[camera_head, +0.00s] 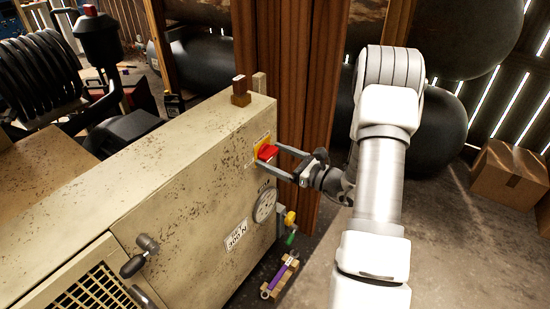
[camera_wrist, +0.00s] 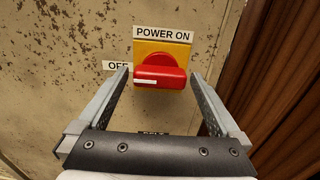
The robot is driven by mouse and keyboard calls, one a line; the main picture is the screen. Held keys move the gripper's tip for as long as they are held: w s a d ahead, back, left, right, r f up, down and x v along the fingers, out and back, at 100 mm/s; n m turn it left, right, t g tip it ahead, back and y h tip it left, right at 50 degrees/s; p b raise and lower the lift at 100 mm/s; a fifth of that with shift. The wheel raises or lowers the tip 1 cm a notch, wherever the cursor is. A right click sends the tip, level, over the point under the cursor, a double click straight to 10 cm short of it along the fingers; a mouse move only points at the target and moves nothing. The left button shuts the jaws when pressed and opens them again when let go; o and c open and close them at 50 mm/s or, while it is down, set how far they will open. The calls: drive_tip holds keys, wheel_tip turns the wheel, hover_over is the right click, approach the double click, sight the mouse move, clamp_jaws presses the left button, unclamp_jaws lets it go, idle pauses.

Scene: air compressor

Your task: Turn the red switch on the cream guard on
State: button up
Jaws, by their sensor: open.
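The red switch (camera_head: 267,152) is a rotary knob on a yellow plate (camera_head: 262,143) on the side of the cream guard (camera_head: 190,170). In the wrist view the red switch (camera_wrist: 160,77) lies horizontal, with its white mark toward the "OFF" label (camera_wrist: 115,66) at left. The "POWER ON" label (camera_wrist: 163,35) is above the yellow plate. My gripper (camera_head: 278,161) is open at the switch. In the wrist view my gripper's fingers (camera_wrist: 160,80) stand to the left and right of the knob, with small gaps visible.
A round gauge (camera_head: 264,205) and a label plate (camera_head: 237,234) are below the switch on the guard. A black handle (camera_head: 140,257) sticks out at lower left. Reddish-brown boards (camera_head: 285,75) stand just behind the guard. Floor on the right is partly clear, with a cardboard box (camera_head: 508,175).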

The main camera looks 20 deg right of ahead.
drive_tip(key=c, duration=1.2)
drive_tip(key=shift+r+p, duration=0.1)
drive_tip(key=shift+p, duration=0.25)
drive_tip(key=m+p, duration=0.3)
drive_tip(key=shift+r, duration=0.15)
drive_tip(key=m+p, duration=0.8)
drive_tip(key=m, duration=0.2)
drive_tip(key=shift+f+m+p, duration=0.15)
drive_tip(key=shift+m+p, duration=0.65)
drive_tip(key=shift+m, duration=0.4)
drive_tip(key=shift+f+m+p, duration=0.1)
drive_tip(key=shift+m+p, duration=0.65)
drive_tip(key=shift+m, duration=0.45)
